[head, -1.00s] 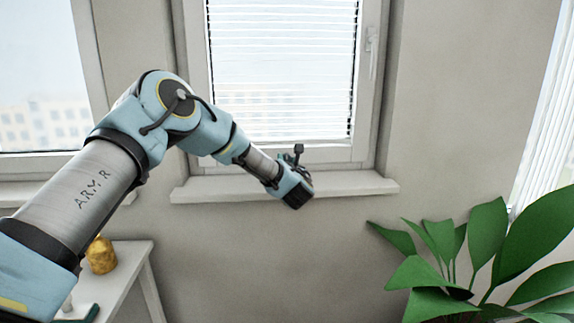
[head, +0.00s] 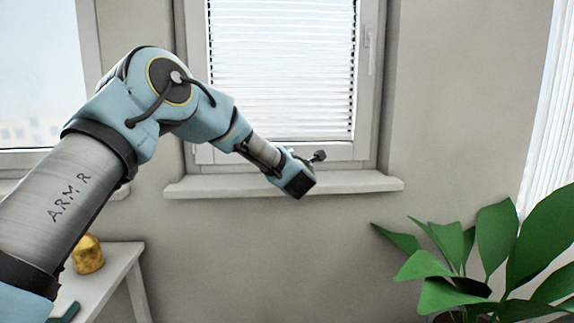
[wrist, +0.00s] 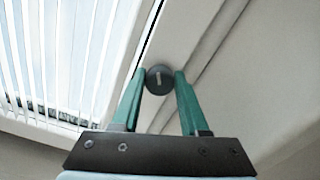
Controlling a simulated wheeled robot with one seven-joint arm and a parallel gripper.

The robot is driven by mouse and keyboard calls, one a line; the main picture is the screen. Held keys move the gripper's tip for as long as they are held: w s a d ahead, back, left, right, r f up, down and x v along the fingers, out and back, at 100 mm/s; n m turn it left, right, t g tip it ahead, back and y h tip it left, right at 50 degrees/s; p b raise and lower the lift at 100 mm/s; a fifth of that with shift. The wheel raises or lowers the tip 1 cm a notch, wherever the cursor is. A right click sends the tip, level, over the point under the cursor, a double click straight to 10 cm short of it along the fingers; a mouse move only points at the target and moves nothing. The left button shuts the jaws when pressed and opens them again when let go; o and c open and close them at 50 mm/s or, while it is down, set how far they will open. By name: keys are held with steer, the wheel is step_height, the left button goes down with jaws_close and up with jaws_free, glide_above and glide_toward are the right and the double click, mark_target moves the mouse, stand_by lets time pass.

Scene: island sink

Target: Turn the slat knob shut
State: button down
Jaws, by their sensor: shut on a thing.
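The slat knob (wrist: 158,80) is a small dark grey round knob with a short light mark, on the pale window frame in the wrist view. My gripper (wrist: 160,76) has one green finger on each side of it, and the tips are shut on it.
A window sill (head: 365,184) runs below my wrist. A white side table (head: 118,262) with a gold ornament (head: 87,254) stands at the lower left. A large green plant (head: 480,260) stands at the lower right. The wall between them is clear.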

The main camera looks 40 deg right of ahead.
steer(key=m+b, duration=0.1)
steer(key=m, duration=0.4)
steer(key=shift+f+m, duration=0.1)
steer(key=shift+m, duration=0.2)
steer(key=m, duration=0.6)
steer(key=m+p, duration=0.2)
steer(key=m, duration=0.4)
steer(key=shift+m, duration=0.4)
steer(key=m+p, duration=0.1)
steer(key=m, duration=0.2)
steer(key=m+p, duration=0.1)
steer(key=m, duration=0.1)
steer(key=shift+w+a+f+m, duration=0.1)
steer(key=shift+a+f+m, duration=0.05)
steer(key=shift+m, duration=0.25)
steer(key=shift+p, duration=0.3)
steer(key=shift+c, duration=2.1)
jaws_free()
steer(key=b+v, duration=0.2)
steer(key=v, duration=0.9)
steer(key=shift+b, duration=0.35)
